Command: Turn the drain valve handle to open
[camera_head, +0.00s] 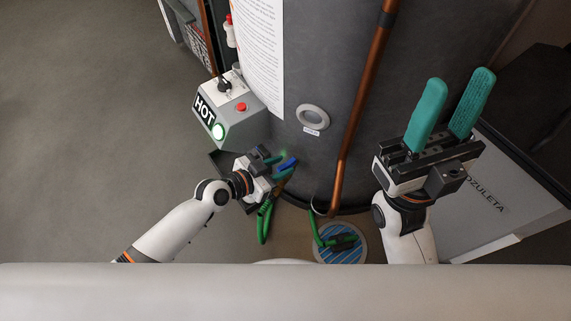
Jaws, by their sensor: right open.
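The drain valve handle (288,163) is a small blue lever low on the front of the grey heater tank (325,70). My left gripper (281,165) is at the handle, with one teal finger on either side of it. I cannot tell whether the fingers touch or press on the handle. The valve body is mostly hidden behind the gripper. My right gripper (458,90) is raised at the right, well apart from the valve. Its two teal fingers are spread wide with nothing between them.
A grey control box (235,115) marked HOT, with a lit green button, stands above the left gripper. A copper pipe (361,100) runs down the tank. A green hose (265,220) hangs below the valve near a floor drain (343,253). A white box (480,195) stands right.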

